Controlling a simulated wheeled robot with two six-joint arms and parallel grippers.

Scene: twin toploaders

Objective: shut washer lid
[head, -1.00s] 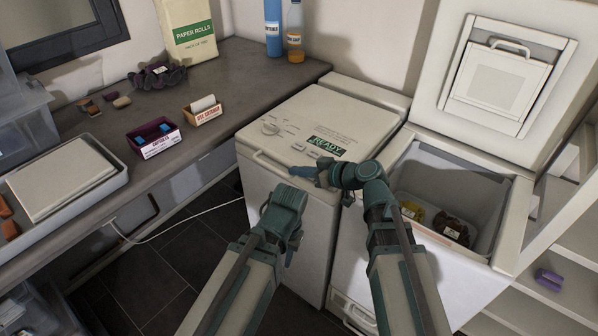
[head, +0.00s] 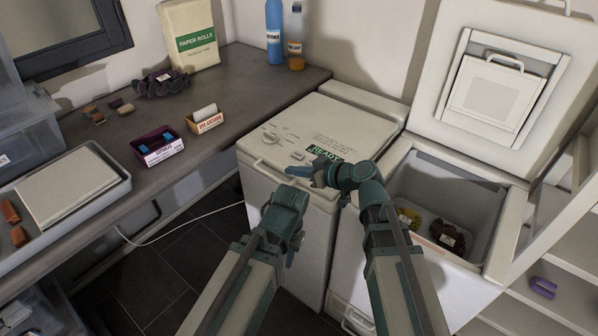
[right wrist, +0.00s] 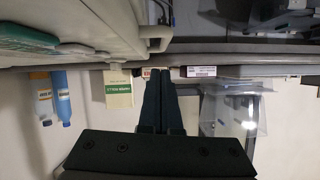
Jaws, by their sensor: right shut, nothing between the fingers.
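Two white toploaders stand side by side. The left one (head: 300,140) has its lid down, with a handle at its front edge and a green READY label (head: 322,152). The right one's lid (head: 437,112) stands raised against the wall, and its tub (head: 450,185) is open. A yellow item (head: 408,217) and a dark bundle (head: 446,234) lie inside. My right gripper (head: 290,171) is shut and empty over the left machine's front; its fingers (right wrist: 161,75) show near that machine's handle (right wrist: 155,38). My left gripper (head: 290,258) hangs in front of the left machine, its jaws unclear.
A counter (head: 235,90) on the left holds a capsules box (head: 158,148), a small box (head: 205,122), a paper rolls pack (head: 190,35), bottles (head: 274,35) and a tray (head: 120,190). Shelves (head: 565,235) with a purple item (head: 543,287) are at the right. The dark floor between is open.

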